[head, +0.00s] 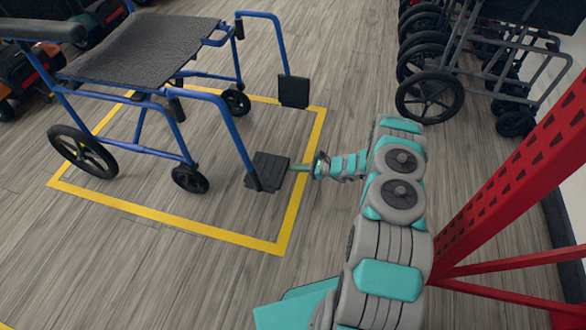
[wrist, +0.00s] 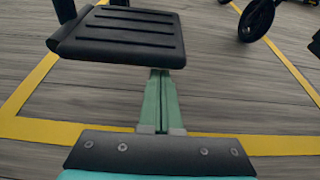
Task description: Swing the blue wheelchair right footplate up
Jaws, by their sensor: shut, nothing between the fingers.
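The blue wheelchair (head: 215,105) faces right in the head view. Its right footplate (head: 268,170), a dark ribbed plate on the near blue leg tube, lies roughly flat, low over the floor. The plate also fills the upper part of the wrist view (wrist: 122,36). The other footplate (head: 293,91) on the far leg stands upright. My gripper (head: 297,167) is shut and empty at the outer edge of the right footplate. In the wrist view its green fingers (wrist: 160,80) run up to the plate's near edge, which hides their tips; I cannot tell if they touch.
A yellow floor outline (head: 287,215) surrounds the wheelchair's front. A dark wheelchair with grey frame (head: 475,60) stands at the back right. A red rack post (head: 515,165) rises close to my arm on the right. The floor between is clear.

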